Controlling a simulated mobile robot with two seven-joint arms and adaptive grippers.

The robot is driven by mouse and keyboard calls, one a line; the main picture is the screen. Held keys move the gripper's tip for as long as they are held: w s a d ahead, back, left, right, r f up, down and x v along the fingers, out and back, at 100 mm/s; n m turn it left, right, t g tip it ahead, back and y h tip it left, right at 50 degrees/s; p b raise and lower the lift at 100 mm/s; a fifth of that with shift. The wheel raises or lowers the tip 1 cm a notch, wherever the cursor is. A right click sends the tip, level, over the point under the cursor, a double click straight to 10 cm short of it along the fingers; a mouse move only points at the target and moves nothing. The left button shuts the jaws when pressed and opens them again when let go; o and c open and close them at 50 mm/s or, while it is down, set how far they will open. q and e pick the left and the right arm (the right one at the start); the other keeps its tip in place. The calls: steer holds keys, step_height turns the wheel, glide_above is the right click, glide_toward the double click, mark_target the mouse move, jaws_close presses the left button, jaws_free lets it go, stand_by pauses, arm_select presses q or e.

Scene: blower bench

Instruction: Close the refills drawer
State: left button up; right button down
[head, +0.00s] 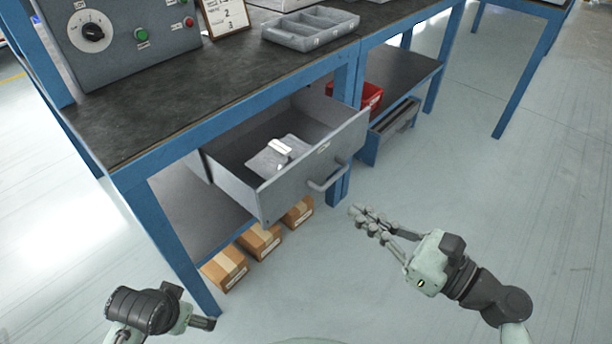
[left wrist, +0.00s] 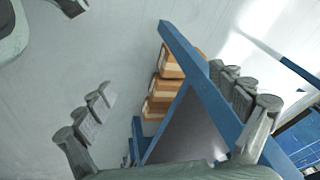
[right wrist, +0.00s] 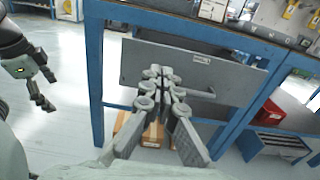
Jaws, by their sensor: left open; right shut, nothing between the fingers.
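The grey refills drawer (head: 262,194) is pulled out under the dark bench top in the head view. A grey plate-like item with a white piece (head: 280,148) lies inside it. Its bar handle (head: 328,178) is on the front panel. My right gripper (head: 358,214) is shut and empty, apart from the drawer front, to the right of and below the handle. In the right wrist view the drawer front (right wrist: 236,78) stands beyond the fingers (right wrist: 160,76). My left gripper (head: 208,323) is low at the left, near a blue bench leg; its fingers are spread in the left wrist view (left wrist: 170,120).
Cardboard boxes (head: 262,242) stand below the drawer. A blue leg (head: 172,240) rises at the bench's near corner. A red bin (head: 370,95) and a grey drawer unit (head: 392,130) are at the right. A grey tray (head: 310,28) sits on top. The floor in front is clear.

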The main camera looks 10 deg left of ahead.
mark_target(290, 169)
arm_select(q)
steer(key=shift+w+d+f+p, duration=0.1)
steer(key=shift+d+f+p, duration=0.1)
steer(key=shift+f, duration=0.25)
steer(key=shift+w+d+f+p, duration=0.1)
steer(key=shift+d+f+p, duration=0.1)
steer(key=shift+f, duration=0.25)
arm_select(e)
steer(key=x, duration=1.3)
steer(key=shift+w+a, duration=0.15)
steer(key=shift+a, duration=0.05)
arm_select(q)
steer(key=shift+s+a+f, duration=0.1)
steer(key=shift+s, duration=0.05)
arm_select(e)
steer(key=shift+w, duration=0.1)
